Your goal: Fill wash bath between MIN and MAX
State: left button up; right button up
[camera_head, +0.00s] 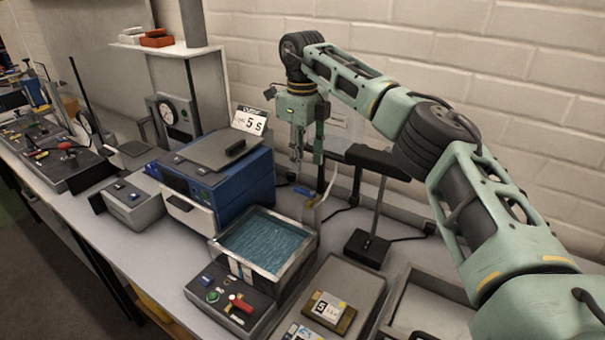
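The wash bath (296,272) is a square metal tank at the middle front of the bench, with rippled blue-green water (266,243) in it. A small pale label is on its front wall; MIN and MAX marks are too small to read, so I cannot tell the level against them. My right gripper (307,158) points down behind and above the bath, near the wall. Its fingers look apart, with nothing seen between them. A small bottle with a blue top (308,205) stands below it, just behind the bath. My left gripper is not in view.
A control box (232,300) with green and red controls sits in front of the bath. A black stand (368,246) and grey trays (350,285) are to the right. Free bench is narrow.

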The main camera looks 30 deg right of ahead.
notch_tip(320, 180, up, 4)
jog(key=shift+f, duration=0.1)
dwell(0.6)
